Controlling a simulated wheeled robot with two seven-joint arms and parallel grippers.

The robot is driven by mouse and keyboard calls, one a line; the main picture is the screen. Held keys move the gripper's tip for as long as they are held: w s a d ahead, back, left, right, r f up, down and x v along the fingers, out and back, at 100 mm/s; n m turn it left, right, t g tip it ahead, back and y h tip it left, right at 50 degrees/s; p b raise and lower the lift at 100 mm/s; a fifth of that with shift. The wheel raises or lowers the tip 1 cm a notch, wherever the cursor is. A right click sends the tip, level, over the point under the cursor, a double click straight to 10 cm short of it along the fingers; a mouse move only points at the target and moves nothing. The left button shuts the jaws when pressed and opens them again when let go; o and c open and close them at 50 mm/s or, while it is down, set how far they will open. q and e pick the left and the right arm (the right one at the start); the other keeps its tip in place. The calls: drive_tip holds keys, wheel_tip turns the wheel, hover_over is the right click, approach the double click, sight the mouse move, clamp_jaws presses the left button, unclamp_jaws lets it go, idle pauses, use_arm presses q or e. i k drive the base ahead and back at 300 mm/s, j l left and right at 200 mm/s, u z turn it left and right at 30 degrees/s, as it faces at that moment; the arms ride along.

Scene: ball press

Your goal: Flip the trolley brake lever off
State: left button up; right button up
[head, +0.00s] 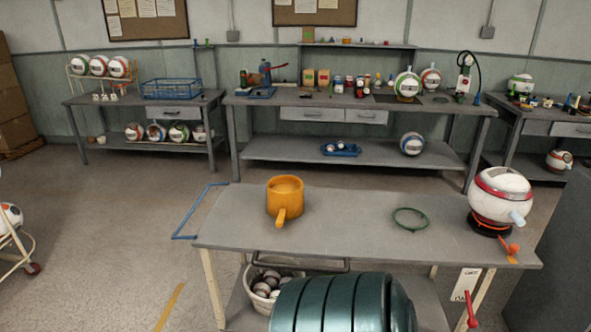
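The grey-topped trolley (345,225) stands in front of me, with pale legs and a blue handle (190,215) at its left end. A red lever (469,307) with a wider lower end stands nearly upright by its right front leg, low in the picture. A white card (465,284) with dark lettering hangs just above it; the lettering is too small to read surely. A smaller orange-red lever (509,247) sits at the top's right front edge. I cannot tell for certain which lever is the brake. Neither of my grippers is in view.
On the trolley are an orange mug-shaped pot (285,198), a green ring (410,219) and a red-white ball-like device (501,196). A bucket of balls (271,283) is below. A dark cabinet (555,265) stands close at right.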

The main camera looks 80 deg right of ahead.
sight(472, 323)
drive_tip(key=j+z, duration=0.15)
drive_tip(key=z, duration=3.6)
